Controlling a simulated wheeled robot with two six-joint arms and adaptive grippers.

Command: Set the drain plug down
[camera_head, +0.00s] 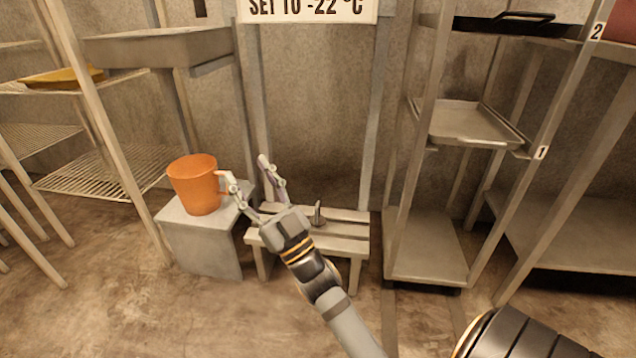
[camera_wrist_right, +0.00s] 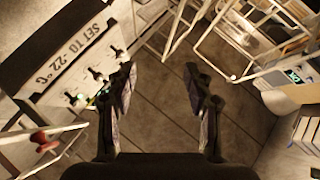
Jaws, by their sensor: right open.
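A small dark grey upright piece, which looks like the drain plug (camera_head: 318,213), stands on the low slatted bench (camera_head: 345,232) under the sign. My right gripper (camera_head: 244,168) is open and empty in the head view, its fingers pointing up and away over the left end of the bench. The plug appears just right of the gripper's palm, apart from the fingers. In the right wrist view my open right gripper (camera_wrist_right: 158,78) has only floor between its fingers, and I cannot make out the plug there. My left gripper is not in view.
An orange bucket (camera_head: 194,185) stands on a grey block (camera_head: 205,245) left of the fingers, close to them in the picture. A sink (camera_head: 160,48) is above it. Shelving (camera_head: 425,255) with a metal tray (camera_head: 470,125) stands at right. The floor in front is clear.

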